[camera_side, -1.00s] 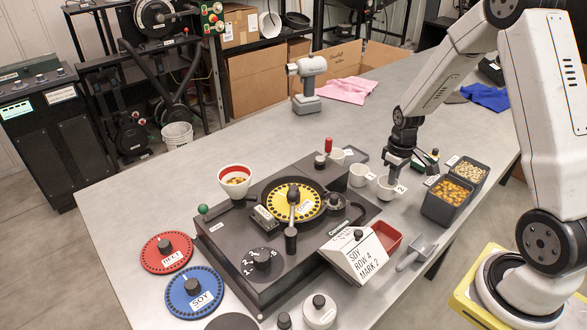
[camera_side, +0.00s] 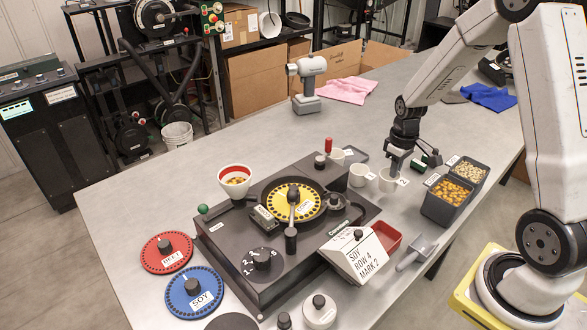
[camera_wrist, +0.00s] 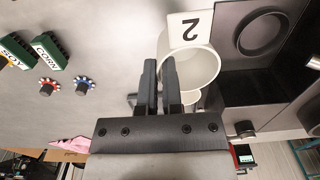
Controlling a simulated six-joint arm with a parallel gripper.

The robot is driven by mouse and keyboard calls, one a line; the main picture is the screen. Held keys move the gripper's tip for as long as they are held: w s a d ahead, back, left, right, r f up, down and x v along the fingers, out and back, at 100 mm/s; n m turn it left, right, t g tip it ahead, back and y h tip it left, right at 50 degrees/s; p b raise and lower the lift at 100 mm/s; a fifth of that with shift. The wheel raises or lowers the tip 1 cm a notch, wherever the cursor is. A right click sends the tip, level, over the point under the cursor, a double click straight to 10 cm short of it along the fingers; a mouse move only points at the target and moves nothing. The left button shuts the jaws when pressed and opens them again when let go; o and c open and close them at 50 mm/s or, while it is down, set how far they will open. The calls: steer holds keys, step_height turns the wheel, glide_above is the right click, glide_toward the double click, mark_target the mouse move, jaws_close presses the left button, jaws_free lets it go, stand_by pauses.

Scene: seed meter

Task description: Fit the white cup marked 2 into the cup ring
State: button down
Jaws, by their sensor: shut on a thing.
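The white cup marked 2 (camera_side: 387,182) is by the right edge of the machine in the side view. In the wrist view the cup (camera_wrist: 205,68) shows its open mouth, with the tag marked 2 beside it. My gripper (camera_side: 393,167) is shut on the cup's wall; its two dark fingers (camera_wrist: 160,68) are close together at the rim. Whether the cup clears the table is hard to tell. A round ring-like opening (camera_wrist: 243,40) in a dark block, apparently the cup ring, lies just right of the cup in the wrist view. No cup shows in it.
Other white cups (camera_side: 357,176) stand left of the held cup. Grey seed bins (camera_side: 437,208) are at right, and a red tray (camera_side: 388,236) and scoop (camera_side: 416,252) are in front. The machine (camera_side: 225,245) carries a yellow plate. Open table lies behind.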

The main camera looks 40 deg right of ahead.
steer(key=shift+a, duration=0.1)
steer(key=w+a+r, duration=0.2)
steer(key=a+r, duration=0.2)
steer(key=a, duration=0.6)
steer(key=shift+r+y, duration=0.4)
steer(key=shift+f, duration=0.15)
steer(key=shift+f, duration=2.8)
steer(key=shift+f, duration=1.1)
stand_by(1.0)
steer(key=shift+c, duration=2.3)
jaws_free()
steer(key=shift+r, duration=0.1)
